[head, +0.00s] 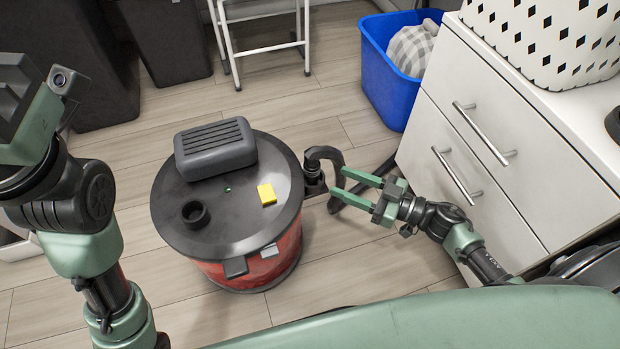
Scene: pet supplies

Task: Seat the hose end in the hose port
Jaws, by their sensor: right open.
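A red canister vacuum (255,274) with a dark grey lid stands on the floor. An open round black collar, which looks like the hose port (195,213), rises from the lid at its front left. A black hose (326,153) arches at the vacuum's right side. Its end, a black cuff (313,180), appears upright against the rim; I cannot tell how it is held. My right gripper (341,183) is open, its green fingers pointing left at the hose, just right of the cuff. I cannot tell if they touch the hose. My left arm is at the left edge, its fingers out of sight.
The lid carries a dark ribbed handle block (215,145) and a yellow block (267,194). A white drawer cabinet (510,150) stands close to my right arm. A blue bin (385,80) and a white step stool (262,45) are behind. Floor in front of the vacuum is clear.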

